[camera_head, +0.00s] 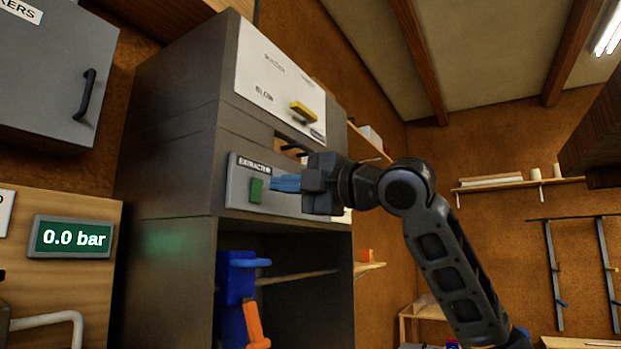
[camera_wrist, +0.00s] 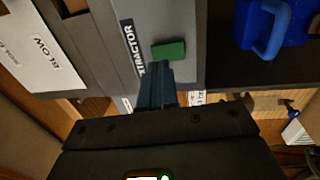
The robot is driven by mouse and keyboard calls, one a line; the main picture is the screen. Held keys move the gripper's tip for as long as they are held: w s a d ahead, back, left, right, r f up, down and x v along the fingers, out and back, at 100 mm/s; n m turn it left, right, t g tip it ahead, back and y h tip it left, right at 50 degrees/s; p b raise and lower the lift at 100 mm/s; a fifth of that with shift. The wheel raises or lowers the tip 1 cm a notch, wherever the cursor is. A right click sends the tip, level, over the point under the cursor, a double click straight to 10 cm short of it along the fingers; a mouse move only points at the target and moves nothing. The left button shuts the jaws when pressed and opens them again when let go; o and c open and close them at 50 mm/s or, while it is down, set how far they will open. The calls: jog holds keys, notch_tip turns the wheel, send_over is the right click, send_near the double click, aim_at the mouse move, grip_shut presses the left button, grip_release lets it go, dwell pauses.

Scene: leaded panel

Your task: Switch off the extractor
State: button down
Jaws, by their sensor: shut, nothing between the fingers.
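The extractor panel (camera_head: 235,182) is a grey plate on the front of the dark cabinet, with a label reading "EXTRACTOR" along its top. A green rocker or button (camera_head: 256,190) sits on it below the label. The green button also shows in the wrist view (camera_wrist: 168,50), just beyond the fingertips. My gripper (camera_head: 274,184) is shut and empty, its blue fingers pointing at the panel just right of the button. In the wrist view the closed fingertips (camera_wrist: 158,66) are close to the button's edge; I cannot tell whether they touch. The fingers hide part of the panel.
Above is a white panel (camera_head: 280,80) with a yellow handle (camera_head: 303,112). Below is an open bay holding a blue object (camera_head: 236,285) and an orange one (camera_head: 256,325). At left are a grey cupboard (camera_head: 50,75) and a "0.0 bar" display (camera_head: 72,238).

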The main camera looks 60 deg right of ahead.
aim_at(258, 183)
jog(key=shift+w+r, duration=0.2)
jog(key=shift+w, duration=1.3)
jog(key=shift+w+a+r, duration=0.1)
jog(key=shift+w, duration=0.15)
jog(key=shift+s, duration=0.1)
